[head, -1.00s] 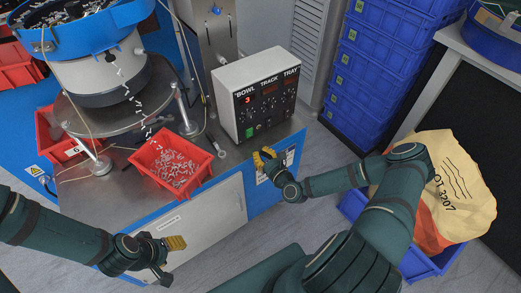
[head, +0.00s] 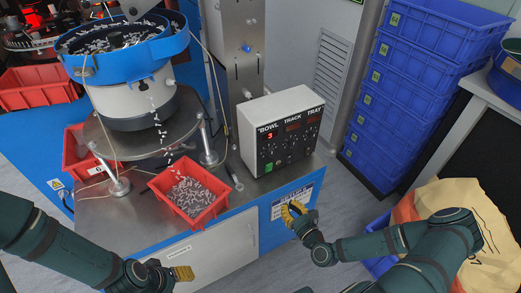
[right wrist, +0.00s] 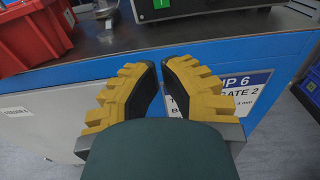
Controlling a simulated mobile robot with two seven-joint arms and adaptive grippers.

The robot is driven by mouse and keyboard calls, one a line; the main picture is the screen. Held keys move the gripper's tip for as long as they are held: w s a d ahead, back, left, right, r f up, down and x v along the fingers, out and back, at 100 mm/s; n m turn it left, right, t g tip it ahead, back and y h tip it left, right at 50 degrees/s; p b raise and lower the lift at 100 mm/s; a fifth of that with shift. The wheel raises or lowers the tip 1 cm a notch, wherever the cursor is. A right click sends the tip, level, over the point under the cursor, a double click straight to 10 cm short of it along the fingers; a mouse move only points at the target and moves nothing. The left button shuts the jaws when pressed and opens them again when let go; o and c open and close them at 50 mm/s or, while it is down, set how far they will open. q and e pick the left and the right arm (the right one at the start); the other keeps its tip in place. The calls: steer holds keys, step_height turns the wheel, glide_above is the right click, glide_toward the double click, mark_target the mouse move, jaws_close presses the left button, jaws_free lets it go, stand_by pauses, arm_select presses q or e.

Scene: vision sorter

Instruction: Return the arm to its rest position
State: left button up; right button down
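My right gripper (head: 292,212) is in front of the blue cabinet face, below the control box. In the right wrist view its two yellow-and-black fingers (right wrist: 161,85) stand apart with nothing between them. The right arm reaches in from the lower right. My left gripper (head: 182,274) is at the lower left of the head view, in front of the cabinet's grey door. I see its yellow finger side-on and cannot tell its opening. Nothing shows in it.
A control box (head: 282,130) and a red tray of small parts (head: 160,203) stand on the bench, below a blue-rimmed bowl feeder (head: 130,75). Blue crates (head: 410,75) are stacked at right. A sack (head: 440,195) lies under the right arm.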

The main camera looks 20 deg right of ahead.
steer(key=s+a+f+n+g+y, duration=0.15)
steer(key=a+n+g+y, duration=0.5)
steer(key=a+n, duration=0.8)
steer(key=s+a+r+n+g+h, duration=0.4)
steer(key=s+n+g, duration=0.4)
steer(key=n, duration=1.1)
steer(key=shift+s+a+r+g, duration=0.25)
steer(key=shift+s+a+g, duration=0.15)
steer(key=shift+a+g, duration=0.25)
